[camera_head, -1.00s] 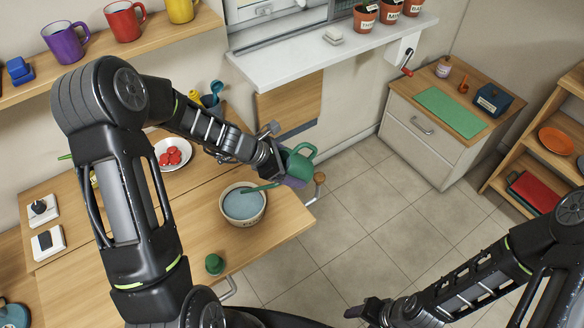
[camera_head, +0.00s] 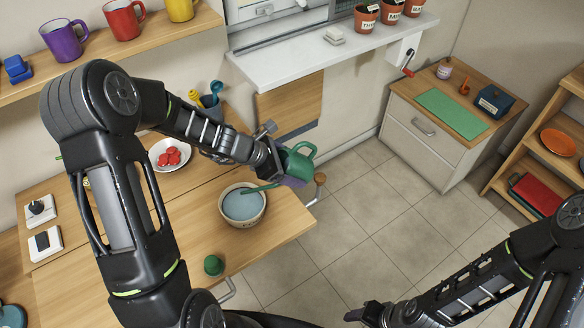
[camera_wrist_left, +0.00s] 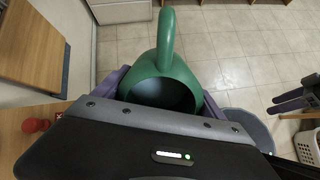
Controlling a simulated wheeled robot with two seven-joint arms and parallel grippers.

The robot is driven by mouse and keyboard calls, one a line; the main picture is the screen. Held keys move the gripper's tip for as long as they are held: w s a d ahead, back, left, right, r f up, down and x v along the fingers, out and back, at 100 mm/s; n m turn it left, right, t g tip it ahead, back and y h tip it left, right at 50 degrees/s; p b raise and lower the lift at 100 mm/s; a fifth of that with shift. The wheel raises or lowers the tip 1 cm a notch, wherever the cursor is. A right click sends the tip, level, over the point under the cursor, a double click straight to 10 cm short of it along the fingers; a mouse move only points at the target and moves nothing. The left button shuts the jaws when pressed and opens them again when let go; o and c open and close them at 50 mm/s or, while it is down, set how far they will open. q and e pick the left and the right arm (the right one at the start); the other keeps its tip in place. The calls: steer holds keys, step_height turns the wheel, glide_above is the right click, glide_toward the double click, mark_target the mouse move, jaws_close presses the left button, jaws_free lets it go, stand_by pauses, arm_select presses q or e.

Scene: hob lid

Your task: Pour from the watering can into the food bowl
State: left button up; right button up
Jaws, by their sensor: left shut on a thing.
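A green watering can (camera_head: 298,163) is held in my left gripper (camera_head: 282,165) near the right end of the table. It also shows in the left wrist view (camera_wrist_left: 164,66), with its dark opening and handle visible. The can's spout points left and its tip is over the food bowl (camera_head: 243,222). The bowl is cream and holds a bluish fill. Whether liquid is flowing from the spout is too small to tell. My right gripper (camera_head: 366,313) is at the bottom, over the floor, away from these things; its fingers are unclear.
A white plate (camera_head: 186,160) with red pieces and a cup with utensils (camera_head: 212,100) stand behind the bowl. A green-topped item (camera_head: 213,265) is near the table's front edge. Open floor (camera_head: 360,225) lies to the right, before a drawer cabinet (camera_head: 425,132).

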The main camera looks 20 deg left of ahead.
mark_target(282, 160)
arm_select(q)
steer(key=shift+s+a+r+t+h+b, duration=0.15)
steer(key=shift+r+t+h+b, duration=0.2)
steer(key=shift+r+b, duration=0.45)
steer(key=shift+s+a+r+t+h+b, duration=0.15)
steer(key=shift+r+t+h+b, duration=0.2)
steer(key=shift+b, duration=0.8)
steer(key=shift+s+a+r+t+h+b, duration=0.25)
steer(key=shift+r+b, duration=0.4)
steer(key=shift+b, duration=0.35)
stand_by(1.0)
steer(key=shift+w+d, duration=0.1)
